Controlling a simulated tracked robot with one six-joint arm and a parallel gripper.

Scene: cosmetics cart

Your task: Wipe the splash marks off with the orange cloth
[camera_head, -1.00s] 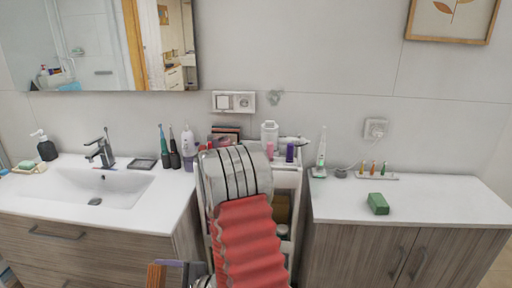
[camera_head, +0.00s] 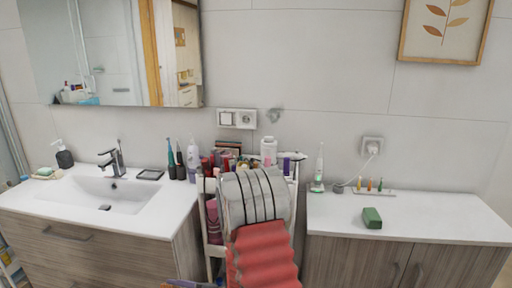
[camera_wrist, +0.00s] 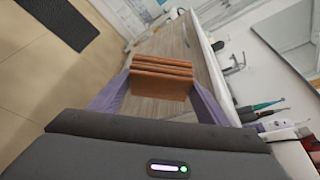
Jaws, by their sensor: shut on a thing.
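The orange cloth (camera_wrist: 160,78) is a folded, layered brown-orange pad. In the wrist view it sits between the two purple fingers of my gripper (camera_wrist: 158,92), which is shut on it. It is held in the air, with the wooden cabinet front and floor behind it. In the head view only a sliver of my gripper (camera_head: 188,284) and of the cloth (camera_head: 167,286) shows at the bottom edge. I can make out no splash marks in either view.
A green block (camera_head: 372,218) lies on the right counter. A mirror (camera_head: 120,60) hangs above the sink.

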